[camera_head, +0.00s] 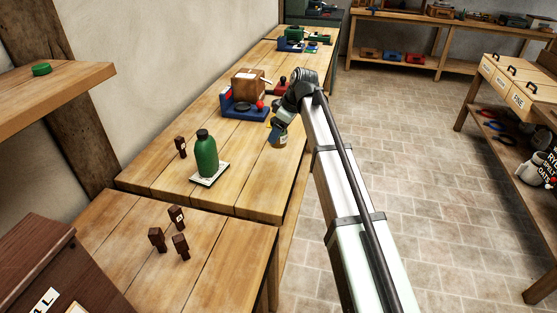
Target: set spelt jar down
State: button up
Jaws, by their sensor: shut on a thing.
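My gripper (277,124) is shut on a small jar (278,139), which I take to be the spelt jar. The jar has a brownish body with a pale band and hangs below my wrist near the right edge of the long wooden table (235,185). Whether its base touches the tabletop or is a little above it, I cannot tell. My fingers and wrist hide its upper part, and no label can be read.
A green bottle (206,154) stands on a white card (209,175), left of the jar. Small dark wooden pieces (181,147) stand about. Clear tabletop lies between bottle and jar.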

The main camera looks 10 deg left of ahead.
notch_tip(320, 180, down, 9)
dwell(0.5)
jog(key=shift+f, duration=0.15)
jog(key=o, duration=1.3)
jog(key=v, duration=1.2)
